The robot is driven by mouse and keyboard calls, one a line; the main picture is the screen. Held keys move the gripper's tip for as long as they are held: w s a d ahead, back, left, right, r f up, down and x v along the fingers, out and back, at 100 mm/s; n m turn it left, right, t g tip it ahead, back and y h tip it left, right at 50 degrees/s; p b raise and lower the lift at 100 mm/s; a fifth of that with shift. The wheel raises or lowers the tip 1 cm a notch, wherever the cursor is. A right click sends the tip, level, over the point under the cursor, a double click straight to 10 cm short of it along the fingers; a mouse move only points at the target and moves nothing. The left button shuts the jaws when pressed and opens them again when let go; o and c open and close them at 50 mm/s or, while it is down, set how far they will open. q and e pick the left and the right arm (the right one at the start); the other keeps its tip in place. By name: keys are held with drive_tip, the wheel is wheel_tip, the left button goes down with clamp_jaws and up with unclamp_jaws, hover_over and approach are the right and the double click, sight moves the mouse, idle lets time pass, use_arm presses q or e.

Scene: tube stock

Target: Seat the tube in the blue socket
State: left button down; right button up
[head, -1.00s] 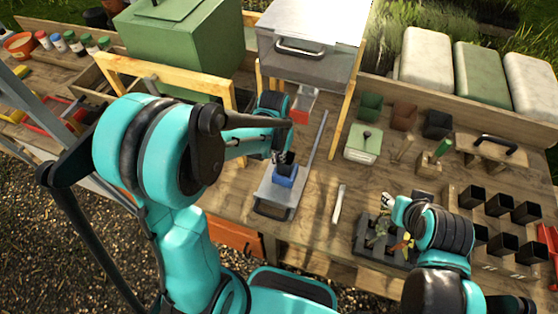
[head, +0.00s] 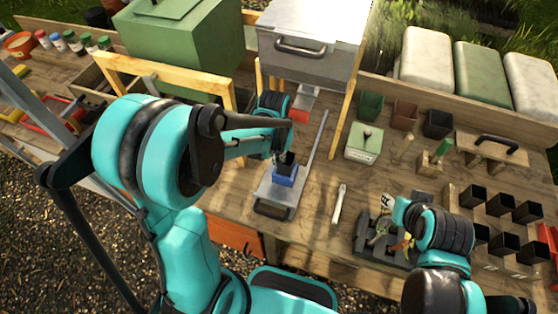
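The blue socket (head: 285,178) sits on a grey metal plate (head: 268,197) in the middle of the bench. A small black square tube (head: 287,161) shows right at the top of the socket. How deep it sits is too small to tell. My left gripper (head: 280,150) is just above and behind the tube, dark against dark, and its fingers are mostly hidden. Whether it grips the tube cannot be made out. My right gripper (head: 391,222) is low over a black tray (head: 367,243) at the right front; its fingers are unclear.
Several black square tubes (head: 504,244) stand in a wooden rack at the right. A pale marker-like stick (head: 339,203) lies right of the plate. A green-lidded box (head: 363,144) and small pots (head: 404,114) stand behind.

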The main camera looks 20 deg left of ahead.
use_arm(q)
drive_tip(key=c, duration=1.6)
unclamp_jaws()
drive_tip(key=shift+c, duration=0.2)
drive_tip(key=shift+r, duration=0.1)
drive_tip(key=shift+r+p, duration=3.35)
drive_tip(key=shift+r, duration=1.15)
drive_tip(key=shift+s+f, duration=0.15)
